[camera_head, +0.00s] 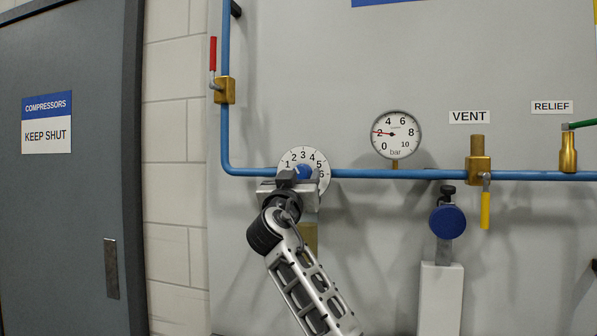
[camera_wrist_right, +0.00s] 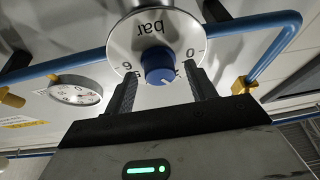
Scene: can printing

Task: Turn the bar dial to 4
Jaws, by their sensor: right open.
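The bar dial (camera_head: 318,162) is a white numbered disc on the blue pipe. It has a blue knob (camera_head: 304,172) at its centre. My right gripper (camera_head: 288,182) is at the dial and covers its lower left part. In the right wrist view the dial (camera_wrist_right: 183,27) is upside down, with "bar" on it. There my right gripper (camera_wrist_right: 164,83) is open, one finger on each side of the blue knob (camera_wrist_right: 158,66). I cannot tell if the fingers touch the knob, nor which number it points to. My left gripper is not in view.
A round gauge (camera_head: 396,135) right of the dial has its red needle near 2. A brass valve with a yellow handle (camera_head: 485,208) is under the VENT sign. A brass relief fitting (camera_head: 568,153) is further right. A red-handled valve (camera_head: 224,90) is upper left. A grey door (camera_head: 70,220) stands left.

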